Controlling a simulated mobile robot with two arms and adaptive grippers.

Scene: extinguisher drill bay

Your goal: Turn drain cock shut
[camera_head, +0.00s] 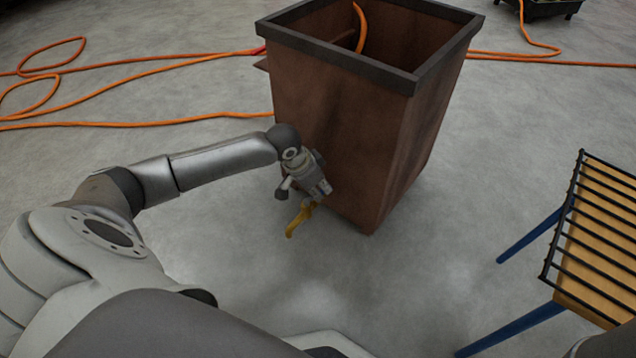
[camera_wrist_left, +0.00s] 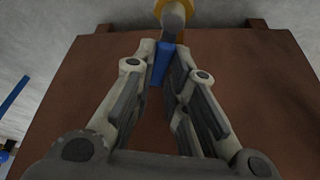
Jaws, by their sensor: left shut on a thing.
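The drain cock is low on the front of a brown, dark-rimmed bin (camera_head: 330,130). Its yellow, curved spout (camera_head: 300,217) hangs below my left gripper (camera_head: 316,186) in the head view. In the left wrist view, the fingers of my left gripper (camera_wrist_left: 166,62) come together on both sides of a blue lever (camera_wrist_left: 161,66). A grey stem (camera_wrist_left: 174,18) and a yellow part (camera_wrist_left: 161,6) show just beyond it. The gripper is shut on this lever. In the head view the gripper hides the lever and most of the cock. My right gripper is not in view.
Orange hoses (camera_head: 130,122) lie on the grey floor to the left, and another (camera_head: 570,62) runs to the right. A slatted rack (camera_head: 600,215) with blue legs stands at the right. The floor between bin and rack is clear.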

